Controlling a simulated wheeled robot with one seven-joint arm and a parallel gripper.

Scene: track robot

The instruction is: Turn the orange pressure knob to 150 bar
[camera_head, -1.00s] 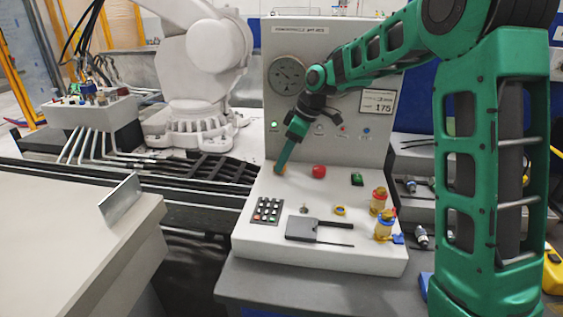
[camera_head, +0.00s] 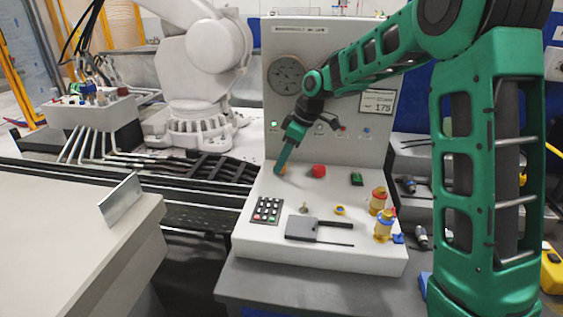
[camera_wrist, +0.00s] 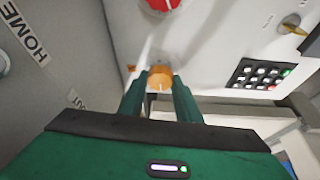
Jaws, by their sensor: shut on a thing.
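The orange knob (camera_wrist: 160,78) sits on the light console (camera_head: 245,233), between the two green fingers of my gripper (camera_wrist: 162,92). A pale mark line shows on the knob's near side. In the head view my gripper (camera_head: 281,168) reaches down to the console's back left, and the knob is mostly hidden behind the fingers. The jaws are shut on the knob. The round pressure gauge (camera_head: 287,75) is on the upright panel behind; its needle reading is too small to tell. A sign (camera_head: 378,103) on the panel shows 175.
A red button (camera_head: 318,171) stands just right of the knob. A keypad (camera_head: 267,210), a flat dark tool (camera_head: 303,228), a green switch (camera_head: 357,179) and yellow-and-red fittings (camera_head: 384,226) are on the console. A white robot arm (camera_head: 212,48) stands at the left.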

